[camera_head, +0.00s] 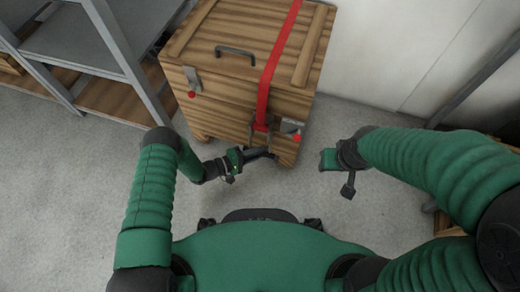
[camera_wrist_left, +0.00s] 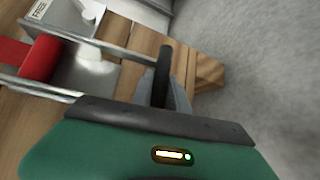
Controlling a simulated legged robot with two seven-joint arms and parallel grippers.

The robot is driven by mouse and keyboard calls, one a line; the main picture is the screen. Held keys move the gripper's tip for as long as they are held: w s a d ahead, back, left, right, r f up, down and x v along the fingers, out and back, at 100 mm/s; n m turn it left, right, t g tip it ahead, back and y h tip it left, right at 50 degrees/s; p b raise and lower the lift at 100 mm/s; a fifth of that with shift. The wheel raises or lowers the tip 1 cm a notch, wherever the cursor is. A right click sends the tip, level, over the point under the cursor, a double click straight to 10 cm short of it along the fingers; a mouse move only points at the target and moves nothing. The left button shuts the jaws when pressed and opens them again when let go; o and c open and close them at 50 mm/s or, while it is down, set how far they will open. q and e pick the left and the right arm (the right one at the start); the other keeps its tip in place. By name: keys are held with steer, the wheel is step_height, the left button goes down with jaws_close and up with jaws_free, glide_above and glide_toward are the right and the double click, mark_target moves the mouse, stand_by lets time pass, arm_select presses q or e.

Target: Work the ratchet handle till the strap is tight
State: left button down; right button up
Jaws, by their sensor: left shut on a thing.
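A red strap (camera_head: 278,55) runs over the lid of a wooden crate (camera_head: 222,38) and down its front to the metal ratchet (camera_head: 261,130). In the left wrist view the red strap (camera_wrist_left: 40,60) is wound in the ratchet's metal frame (camera_wrist_left: 88,72). The ratchet handle's black grip (camera_head: 262,152) sticks out low in front of the crate. My left gripper (camera_head: 243,157) is shut on this handle (camera_wrist_left: 162,75), with its grey fingers (camera_wrist_left: 178,95) partly hidden. My right gripper (camera_head: 328,160) is apart from the crate, to its right; its fingers are too unclear to read.
The crate has a dark lid handle (camera_head: 236,51) and a metal latch (camera_head: 192,80) on its left front. A grey shelf unit (camera_head: 90,45) stands close on the left. Bare floor (camera_head: 75,160) lies around the crate's front, and a white wall (camera_head: 380,55) is behind.

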arm_select(q)
steer(key=s+a+r+n+g+y+p, duration=0.2)
steer(key=s+r+p, duration=0.3)
steer(key=p, duration=0.3)
steer(key=s+a+r+n+g+y+p, duration=0.1)
steer(key=s+r+n+g+y+p, duration=0.1)
steer(key=s+r+p, duration=0.4)
steer(key=shift+a+g+p, duration=0.35)
steer(key=shift+g+p, duration=0.25)
steer(key=shift+p, duration=0.75)
steer(key=c, duration=1.3)
jaws_free()
steer(key=shift+r, duration=0.1)
steer(key=p+v, duration=0.5)
steer(key=v, duration=1.1)
steer(key=shift+a+p, duration=0.3)
steer(key=shift+a, duration=0.05)
steer(key=shift+r, duration=0.1)
